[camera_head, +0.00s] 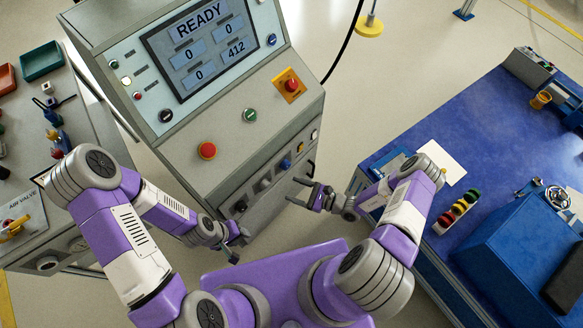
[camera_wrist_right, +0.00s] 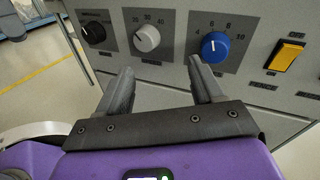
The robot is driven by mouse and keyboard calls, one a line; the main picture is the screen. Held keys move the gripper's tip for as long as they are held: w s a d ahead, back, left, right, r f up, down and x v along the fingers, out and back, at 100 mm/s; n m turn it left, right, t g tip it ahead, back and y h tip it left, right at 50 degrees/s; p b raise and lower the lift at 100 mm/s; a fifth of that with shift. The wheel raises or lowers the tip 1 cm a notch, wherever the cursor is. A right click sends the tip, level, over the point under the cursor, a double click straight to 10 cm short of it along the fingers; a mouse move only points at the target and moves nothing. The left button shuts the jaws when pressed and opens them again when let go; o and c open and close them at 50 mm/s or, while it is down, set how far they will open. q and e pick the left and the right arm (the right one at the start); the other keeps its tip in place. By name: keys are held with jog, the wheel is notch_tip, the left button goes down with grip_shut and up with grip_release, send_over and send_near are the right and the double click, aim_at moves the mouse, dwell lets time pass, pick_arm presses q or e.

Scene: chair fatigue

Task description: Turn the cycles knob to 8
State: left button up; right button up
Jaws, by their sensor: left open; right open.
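The control console (camera_head: 228,125) stands ahead of me with a row of knobs on its lower front. A blue knob (camera_wrist_right: 214,47), also seen in the head view (camera_head: 285,163), has a dial marked 4, 6, 8 and 10. Its white mark points upward, roughly toward 6; I cannot read it exactly. Its name label is not legible. My right gripper (camera_wrist_right: 155,88) is open and empty in front of the panel, apart from the blue knob, with its right finger just below that knob. My left gripper (camera_head: 238,246) is open and empty, below the console front at left.
A grey knob (camera_wrist_right: 146,37) and a black knob (camera_wrist_right: 93,33) sit left of the blue one, and a yellow rocker switch (camera_wrist_right: 287,56) at right. The console screen (camera_head: 208,47) reads READY. A blue-topped bench (camera_head: 440,120) stands right, a grey bench (camera_head: 95,125) left.

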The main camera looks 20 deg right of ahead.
aim_at(288, 167)
jog(key=w+d+m+t+h, duration=0.3)
jog(key=d+t, duration=0.1)
jog(key=d, duration=0.1)
jog(key=b+x, duration=0.1)
jog(key=x, duration=0.6)
jog(key=shift+a, duration=0.2)
jog(key=shift+c, duration=0.2)
jog(key=c, duration=1)
